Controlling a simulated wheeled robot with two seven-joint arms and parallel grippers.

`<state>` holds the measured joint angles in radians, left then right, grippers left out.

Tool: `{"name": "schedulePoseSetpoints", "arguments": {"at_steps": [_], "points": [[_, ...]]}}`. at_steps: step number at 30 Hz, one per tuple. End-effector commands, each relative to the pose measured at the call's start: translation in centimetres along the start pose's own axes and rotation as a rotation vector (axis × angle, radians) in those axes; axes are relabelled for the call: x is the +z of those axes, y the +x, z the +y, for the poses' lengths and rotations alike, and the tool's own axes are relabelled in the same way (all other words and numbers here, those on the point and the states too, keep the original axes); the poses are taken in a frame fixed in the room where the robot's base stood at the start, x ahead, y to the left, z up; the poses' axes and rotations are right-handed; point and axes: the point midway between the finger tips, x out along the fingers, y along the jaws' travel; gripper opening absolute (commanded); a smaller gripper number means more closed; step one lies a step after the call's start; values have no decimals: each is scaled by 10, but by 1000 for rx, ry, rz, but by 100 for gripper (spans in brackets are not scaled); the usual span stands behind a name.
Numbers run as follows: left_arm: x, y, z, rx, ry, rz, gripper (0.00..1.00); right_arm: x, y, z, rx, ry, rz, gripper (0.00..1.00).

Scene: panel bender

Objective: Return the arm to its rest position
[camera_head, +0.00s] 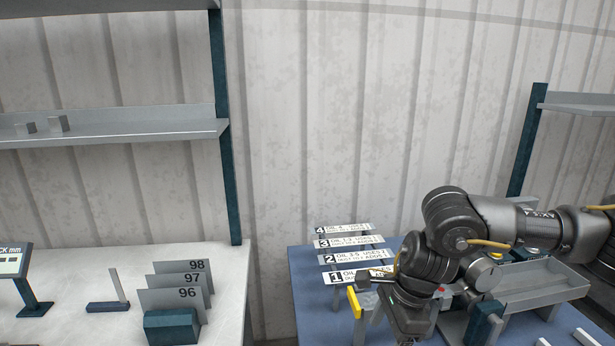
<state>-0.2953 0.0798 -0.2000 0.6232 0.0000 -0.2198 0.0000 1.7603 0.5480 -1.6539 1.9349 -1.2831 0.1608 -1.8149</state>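My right arm (487,215) comes in from the right, bends at its dark joints and points down over the blue table (315,305). My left arm and gripper are out of view.
Label plates numbered 1 to 4 (342,229) and a yellow-ended part (355,302) are left of the gripper. A grey tray (562,272) is under the arm. Plates 96 to 98 (161,281) stand on the white table (75,272). Shelves (120,131) are above.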

Motion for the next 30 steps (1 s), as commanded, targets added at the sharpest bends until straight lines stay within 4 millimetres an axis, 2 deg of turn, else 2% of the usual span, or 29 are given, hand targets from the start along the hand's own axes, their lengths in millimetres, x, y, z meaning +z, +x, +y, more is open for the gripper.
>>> {"name": "schedulePoseSetpoints", "arguments": {"at_steps": [1,5,9,13,15,17,20,23,26,29,30], "points": [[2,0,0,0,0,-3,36,15,16,5,5,14,-45,70],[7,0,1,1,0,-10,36,67,53,20,1,105,-209,70],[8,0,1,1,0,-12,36,139,81,43,27,327,-476,70],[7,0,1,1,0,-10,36,192,84,57,89,634,-728,70],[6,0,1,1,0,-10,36,210,80,60,137,833,-853,70],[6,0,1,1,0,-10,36,218,74,58,186,1020,-953,70],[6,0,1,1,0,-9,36,216,68,52,274,1365,-1096,70],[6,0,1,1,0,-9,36,194,69,43,365,1745,-1207,70],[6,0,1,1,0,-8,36,154,80,39,450,2157,-1283,70],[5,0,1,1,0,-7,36,101,102,48,513,2593,-1320,70],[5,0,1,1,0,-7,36,77,113,56,528,2776,-1323,70]]}}
